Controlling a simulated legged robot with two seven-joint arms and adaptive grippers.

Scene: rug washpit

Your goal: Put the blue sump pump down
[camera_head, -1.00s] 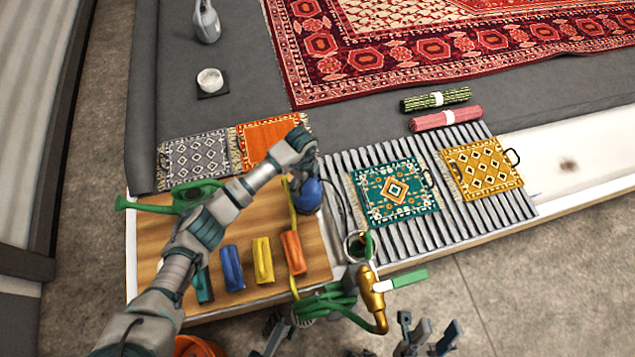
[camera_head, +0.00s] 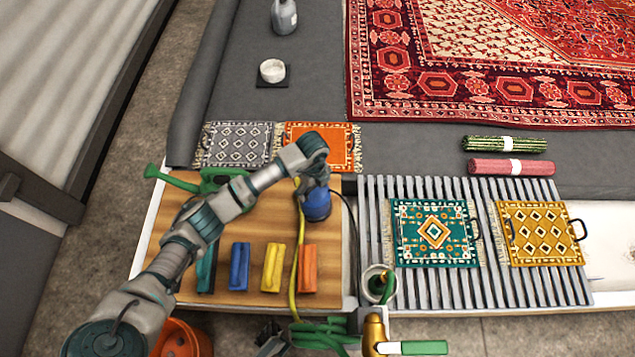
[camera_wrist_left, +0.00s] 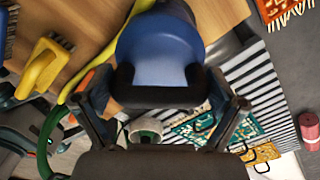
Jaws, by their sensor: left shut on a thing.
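The blue sump pump (camera_head: 317,206) is at the back right corner of the wooden board (camera_head: 262,222), beside the slatted grate. My left gripper (camera_head: 316,184) reaches in from the left and is shut on its top. In the left wrist view the pump (camera_wrist_left: 160,48) fills the upper middle, with dark fingers around its near end. I cannot tell whether its base touches the board or hangs just above it. A dark cord curves to its right. My right gripper is not clearly visible.
A yellow hose (camera_head: 296,262) runs beside the pump. The slatted grate (camera_head: 374,210) carries teal (camera_head: 434,232) and yellow (camera_head: 540,232) small rugs. A brass tap (camera_head: 375,335) stands in front.

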